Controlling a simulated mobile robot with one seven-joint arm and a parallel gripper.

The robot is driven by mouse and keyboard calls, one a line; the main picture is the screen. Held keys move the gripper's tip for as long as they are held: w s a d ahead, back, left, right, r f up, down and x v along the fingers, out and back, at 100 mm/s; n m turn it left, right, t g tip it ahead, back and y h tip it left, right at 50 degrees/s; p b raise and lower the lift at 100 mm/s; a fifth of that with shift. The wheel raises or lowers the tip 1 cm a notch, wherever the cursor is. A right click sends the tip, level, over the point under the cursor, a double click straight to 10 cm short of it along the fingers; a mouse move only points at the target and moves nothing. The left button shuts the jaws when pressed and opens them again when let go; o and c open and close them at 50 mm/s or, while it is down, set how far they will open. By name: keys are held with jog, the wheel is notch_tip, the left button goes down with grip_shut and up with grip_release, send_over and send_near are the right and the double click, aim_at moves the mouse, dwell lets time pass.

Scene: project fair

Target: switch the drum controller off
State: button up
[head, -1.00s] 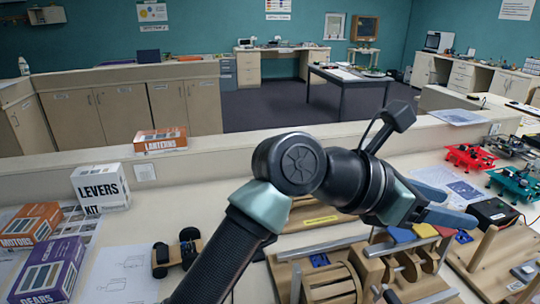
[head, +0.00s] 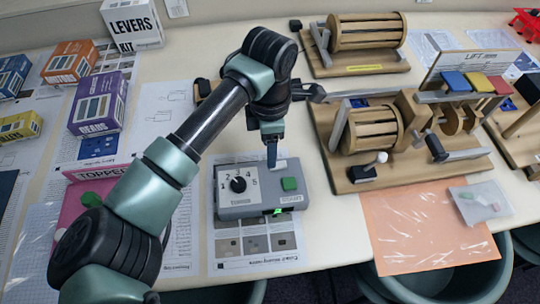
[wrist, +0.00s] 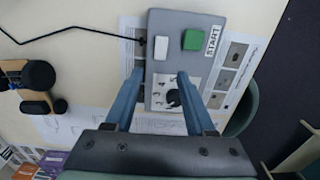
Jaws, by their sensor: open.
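The drum controller is a grey box (head: 258,204) on a printed sheet. It has a black dial (head: 238,184) on a white numbered plate, a green button (head: 289,184) and a white switch (head: 281,165). A small green light (head: 277,211) glows on its front edge. My gripper (head: 272,162) points down at the box's back edge, close to the white switch; contact cannot be told. In the wrist view my gripper (wrist: 160,75) is open and empty, its fingers spread over the box. The white switch (wrist: 161,48) and green button (wrist: 191,40) lie beyond the fingertips, and the dial (wrist: 173,97) between the fingers.
A wooden drum machine (head: 340,170) with coloured keys stands right of the box, another wooden drum (head: 370,38) behind. An orange sheet (head: 420,230) lies at the front right. Kit boxes (head: 98,100) stand at the left. A black cable (wrist: 75,30) runs to the box.

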aim_at(278, 166)
jog(key=shift+f, duration=2.75)
grip_shut()
